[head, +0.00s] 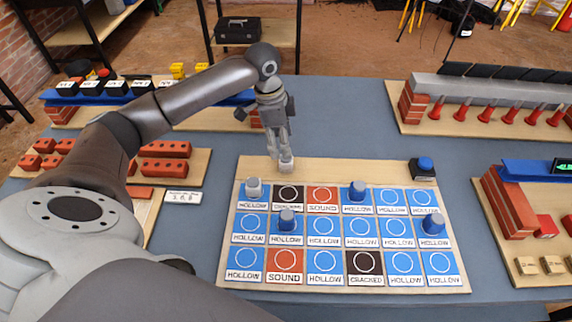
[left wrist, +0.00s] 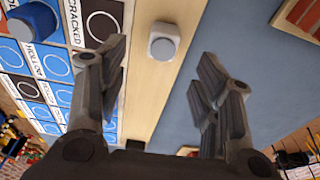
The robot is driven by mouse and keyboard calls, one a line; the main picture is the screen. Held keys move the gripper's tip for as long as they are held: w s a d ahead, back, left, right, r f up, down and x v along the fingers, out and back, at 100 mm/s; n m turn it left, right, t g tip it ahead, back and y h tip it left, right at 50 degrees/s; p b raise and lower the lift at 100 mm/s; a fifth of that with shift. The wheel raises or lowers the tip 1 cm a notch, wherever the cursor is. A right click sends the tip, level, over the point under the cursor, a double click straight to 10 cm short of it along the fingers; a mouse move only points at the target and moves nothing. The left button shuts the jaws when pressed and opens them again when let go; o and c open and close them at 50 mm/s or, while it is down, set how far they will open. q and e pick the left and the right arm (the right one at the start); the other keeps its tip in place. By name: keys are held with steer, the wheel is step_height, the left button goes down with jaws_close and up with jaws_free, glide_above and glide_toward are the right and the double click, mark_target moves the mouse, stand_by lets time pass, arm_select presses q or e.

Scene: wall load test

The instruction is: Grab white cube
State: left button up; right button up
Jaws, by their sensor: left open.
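The white cube (head: 286,164), with a rounded grey-white top, sits on the bare upper strip of the wooden board (head: 345,170), above the rows of labelled cards. It also shows in the left wrist view (left wrist: 163,43), on the wood strip beyond the fingers. My left gripper (head: 277,145) points down close over the cube in the head view. In the left wrist view its fingers (left wrist: 163,60) are spread apart with nothing between them, and the cube lies ahead, between the lines of the two fingertips. The exact gap to the cube is hard to tell. My right gripper is not in view.
Blue, grey-topped pegs stand on several cards, one (head: 253,188) near the cube. A black box with a blue button (head: 424,168) is at the board's upper right. Brick trays (head: 165,160) lie left, a wall model (head: 500,100) upper right. Blue table is clear behind the board.

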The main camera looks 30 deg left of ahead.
mark_target(286, 160)
arm_select(q)
steer(key=f, duration=0.5)
steer(key=w+f+p, duration=0.1)
steer(key=f, duration=0.2)
steer(key=shift+d+f, duration=0.25)
steer(key=shift+d, duration=0.15)
steer(key=c, duration=1.1)
